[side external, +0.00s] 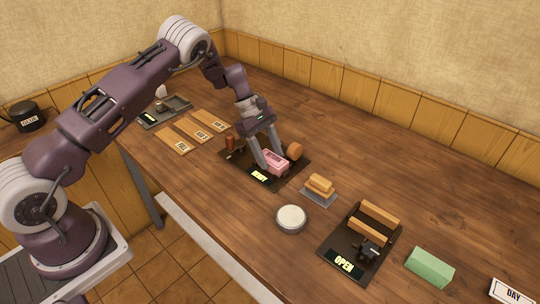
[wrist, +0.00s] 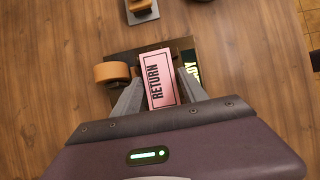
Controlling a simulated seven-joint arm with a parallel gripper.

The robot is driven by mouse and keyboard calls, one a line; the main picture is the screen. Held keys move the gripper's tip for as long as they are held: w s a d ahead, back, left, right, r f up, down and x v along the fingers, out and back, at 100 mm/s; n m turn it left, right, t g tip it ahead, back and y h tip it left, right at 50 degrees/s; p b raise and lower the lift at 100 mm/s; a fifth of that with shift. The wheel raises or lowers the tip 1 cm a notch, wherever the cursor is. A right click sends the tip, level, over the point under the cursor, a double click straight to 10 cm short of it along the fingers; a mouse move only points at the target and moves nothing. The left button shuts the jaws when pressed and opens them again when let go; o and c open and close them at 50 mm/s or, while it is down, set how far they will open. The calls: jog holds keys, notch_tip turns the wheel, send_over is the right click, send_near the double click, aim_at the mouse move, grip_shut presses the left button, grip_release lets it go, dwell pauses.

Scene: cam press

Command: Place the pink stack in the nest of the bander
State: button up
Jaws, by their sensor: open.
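The pink stack (side external: 275,161), a block with a label reading RETURN in the wrist view (wrist: 158,80), sits on the dark base plate (side external: 236,168) of what looks like the bander. A brown roll (side external: 295,151) stands at the plate's right end and also shows in the wrist view (wrist: 111,72). My gripper (side external: 267,152) is open and low over the plate. In the wrist view its fingers (wrist: 160,90) lie on either side of the pink stack's near end. I cannot tell whether they touch it. The nest under the stack is hidden.
A small wooden stack on a grey plate (side external: 318,198) and a white round disc (side external: 291,219) stand nearby. Farther right are a fixture with an OPEN sign (side external: 344,263), a green block (side external: 430,267) and a DAY card (side external: 511,291). Labelled wooden boards (side external: 190,129) lie left.

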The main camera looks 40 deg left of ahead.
jog(key=v, duration=1.2)
jog(key=s+d+r+m+t+y, duration=0.1)
jog(key=s+d+r+m, duration=0.4)
jog(key=r, duration=0.4)
jog(key=s+d+r+m+t+y, duration=0.1)
jog(key=s+d+r+m, duration=0.1)
jog(key=s+r, duration=0.65)
jog(key=s+d+m+t+y, duration=0.1)
jog(key=s+m, duration=0.4)
jog(key=s, duration=0.6)
jog(key=s+d+m+t+y, duration=0.2)
jog(key=s+m, duration=0.4)
jog(key=s, duration=0.5)
jog(key=shift+r+t+y, duration=0.3)
jog(key=shift+r+y, duration=0.1)
jog(key=shift+y, duration=0.1)
